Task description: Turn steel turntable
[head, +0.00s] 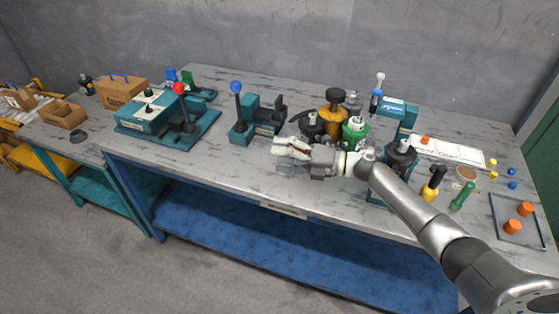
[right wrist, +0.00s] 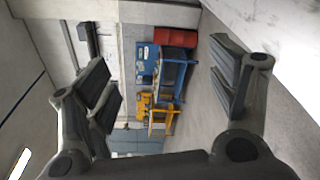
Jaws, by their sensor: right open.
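A tight cluster stands at the table's middle right: a black part (head: 311,124), an orange part with a dark knob (head: 333,120), a grey part (head: 353,101) and a green part (head: 355,131). They seem grouped in a ring, but I cannot make out the steel turntable's surface beneath them. My right gripper (head: 279,155) is open and empty, just left of and in front of the cluster, pointing left above the table. Its spread fingers also frame the right wrist view (right wrist: 168,88), with nothing between them. My left gripper is out of view.
A teal fixture with a blue-knobbed lever (head: 236,88) stands left of the gripper; a red-knobbed one (head: 179,89) is farther left. Screwdrivers (head: 432,185) and a tray with orange pieces (head: 519,228) lie right. Bare tabletop (head: 225,165) shows near the front.

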